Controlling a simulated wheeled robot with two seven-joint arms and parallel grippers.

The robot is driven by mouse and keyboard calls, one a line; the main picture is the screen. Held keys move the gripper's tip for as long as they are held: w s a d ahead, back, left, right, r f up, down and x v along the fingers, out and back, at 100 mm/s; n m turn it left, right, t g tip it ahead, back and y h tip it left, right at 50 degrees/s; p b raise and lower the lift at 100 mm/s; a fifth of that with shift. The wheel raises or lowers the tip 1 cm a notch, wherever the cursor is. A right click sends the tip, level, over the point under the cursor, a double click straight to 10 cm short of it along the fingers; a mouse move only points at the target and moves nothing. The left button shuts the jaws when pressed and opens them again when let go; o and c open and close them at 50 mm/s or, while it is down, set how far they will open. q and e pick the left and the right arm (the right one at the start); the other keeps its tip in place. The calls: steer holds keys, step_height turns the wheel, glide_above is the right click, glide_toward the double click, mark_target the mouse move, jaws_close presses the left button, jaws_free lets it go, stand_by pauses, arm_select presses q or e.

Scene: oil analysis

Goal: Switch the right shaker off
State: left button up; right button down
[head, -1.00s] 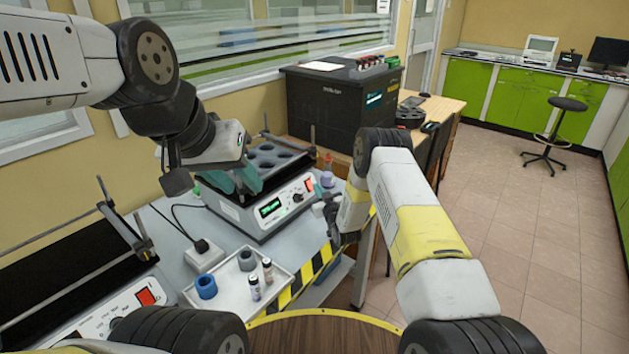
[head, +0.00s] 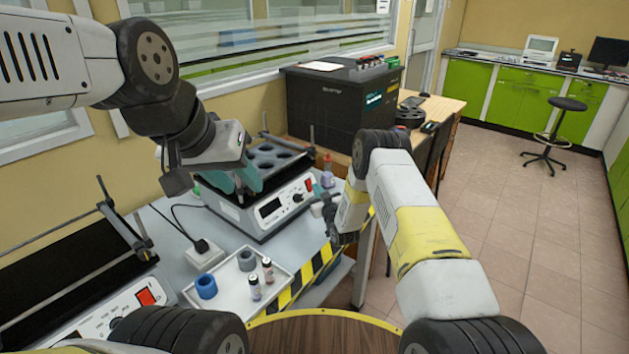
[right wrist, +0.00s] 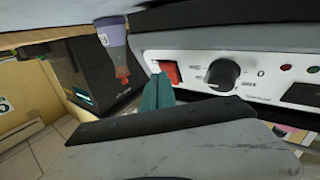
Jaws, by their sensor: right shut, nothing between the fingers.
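The right shaker (head: 265,222) stands on the grey bench, a white box with a black tray of round holes on top. Its front display (head: 270,207) is dark. Its red switch (head: 309,184) is at the right end of the front panel. In the right wrist view the switch (right wrist: 171,72) sits left of a black knob (right wrist: 223,73). My right gripper (right wrist: 157,92) is shut and empty, its teal tips just by the switch; I cannot tell whether they touch. My left gripper (head: 238,182) is over the shaker's left side; its jaws are not clear.
A second shaker (head: 100,310) stands at the near left. A white tray (head: 235,300) with blue and grey holders and two vials lies between. A purple-based bottle (head: 327,178) stands right of the right shaker. A black machine (head: 335,105) is behind.

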steer(key=shift+d, duration=0.1)
steer(key=shift+s+d+r, duration=0.35)
steer(key=shift+d+r, duration=0.05)
steer(key=s+d+r, duration=0.2)
steer(key=d, duration=0.1)
steer(key=shift+s+d+r, duration=0.15)
steer(key=shift+s+r, duration=0.05)
steer(key=shift+r, duration=0.2)
stand_by(0.3)
